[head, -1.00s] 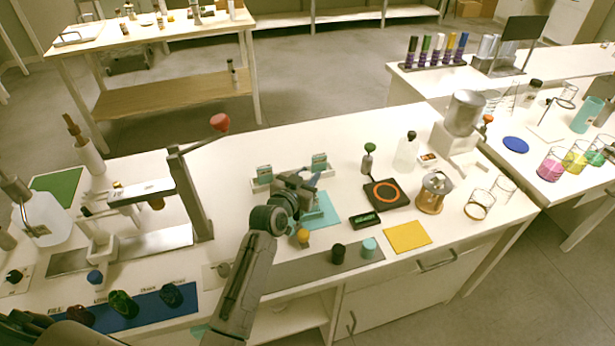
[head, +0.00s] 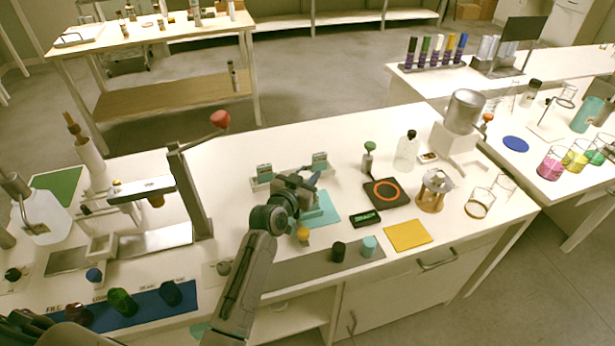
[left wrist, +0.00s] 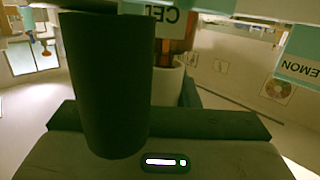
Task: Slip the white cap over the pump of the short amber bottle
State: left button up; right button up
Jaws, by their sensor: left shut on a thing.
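My left gripper (head: 308,186) is over the teal mat (head: 325,208) in the head view, its fingers mostly hidden by its own wrist. In the left wrist view a white cylinder (left wrist: 167,85), apparently the white cap, sits between the dark fingers, and the gripper is shut on it. A reddish-amber shape (left wrist: 172,52), probably the short amber bottle, shows just beyond it. I cannot tell whether cap and pump touch, as the large dark finger covers much of that view. The bottle is hidden in the head view. My right gripper is out of view.
Label stands (head: 264,173) and (head: 319,160) rise behind the mat. A grey strip in front holds a yellow-topped piece (head: 303,234), a black cap (head: 338,251) and a teal cap (head: 369,246). A black pad (head: 402,203) lies right. A lever press (head: 190,195) stands left.

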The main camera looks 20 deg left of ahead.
pick_arm(q)
jog(key=shift+s+f, duration=0.15)
jog(key=shift+f, duration=0.8)
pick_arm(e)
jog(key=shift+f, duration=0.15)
pick_arm(q)
jog(key=o, duration=1.4)
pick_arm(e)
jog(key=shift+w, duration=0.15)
pick_arm(q)
jog(key=shift+w+r+p, duration=0.2)
jog(key=shift+r+p, duration=0.65)
jog(key=shift+p, duration=0.05)
jog(key=shift+w+r+p, duration=0.1)
jog(key=shift+r+p, duration=0.3)
jog(key=shift+r, duration=0.05)
jog(key=shift+r+p, duration=1.9)
jog(key=shift+r, duration=0.55)
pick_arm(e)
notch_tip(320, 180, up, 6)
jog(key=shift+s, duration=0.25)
